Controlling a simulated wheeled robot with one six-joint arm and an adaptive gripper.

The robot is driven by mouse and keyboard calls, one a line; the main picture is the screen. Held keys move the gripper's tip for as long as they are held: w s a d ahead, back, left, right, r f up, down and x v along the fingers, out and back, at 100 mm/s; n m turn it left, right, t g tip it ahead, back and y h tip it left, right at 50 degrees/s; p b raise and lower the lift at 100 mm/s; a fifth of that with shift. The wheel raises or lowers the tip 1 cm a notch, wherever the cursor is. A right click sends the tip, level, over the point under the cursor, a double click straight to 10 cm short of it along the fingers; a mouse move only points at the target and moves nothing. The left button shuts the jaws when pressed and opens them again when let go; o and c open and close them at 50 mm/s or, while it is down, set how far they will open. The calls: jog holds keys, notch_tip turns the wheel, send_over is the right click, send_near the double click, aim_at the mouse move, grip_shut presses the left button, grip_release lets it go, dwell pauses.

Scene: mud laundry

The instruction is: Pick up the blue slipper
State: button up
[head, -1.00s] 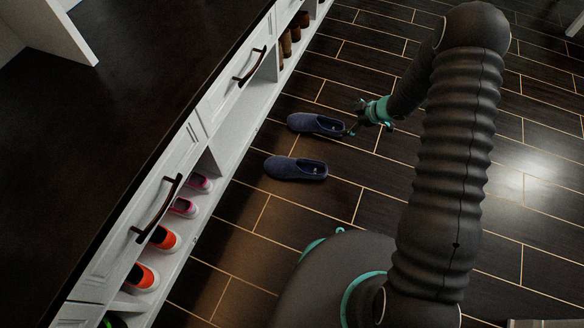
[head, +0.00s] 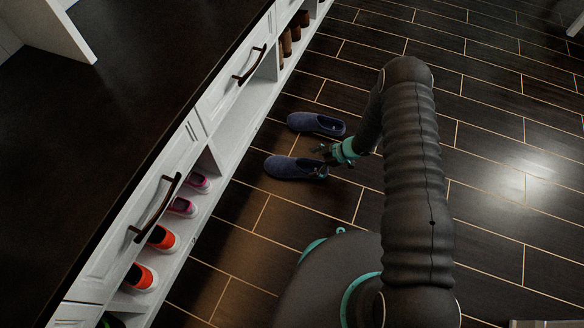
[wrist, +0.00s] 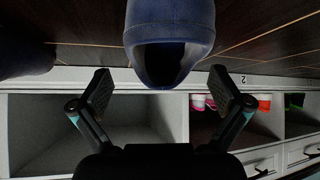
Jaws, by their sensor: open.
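Two blue slippers lie on the dark floor in front of the white cabinet. The nearer slipper (head: 290,167) has my gripper (head: 322,160) at its right, opening end. The farther slipper (head: 312,123) lies just beyond it. In the wrist view, one slipper (wrist: 170,25) is at the top centre with its opening towards me, and my gripper (wrist: 164,92) is open with one finger on either side below it. Nothing is between the fingers' pads. Part of another blue slipper (wrist: 28,55) shows at the left. Whether a finger touches the nearer slipper cannot be told.
The white cabinet (head: 225,150) runs along the left, with drawer handles above open cubbies. Orange shoes (head: 141,276), pink-trimmed shoes (head: 183,206) and brown boots (head: 286,44) stand in the cubbies. The dark tiled floor (head: 500,130) at the right is clear.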

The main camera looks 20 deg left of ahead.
aim_at(304, 168)
jog(key=shift+s+x, duration=0.2)
jog(key=shift+x, duration=2.15)
jog(key=shift+a+f, duration=0.2)
jog(key=shift+f, duration=0.3)
jog(key=c, duration=1.2)
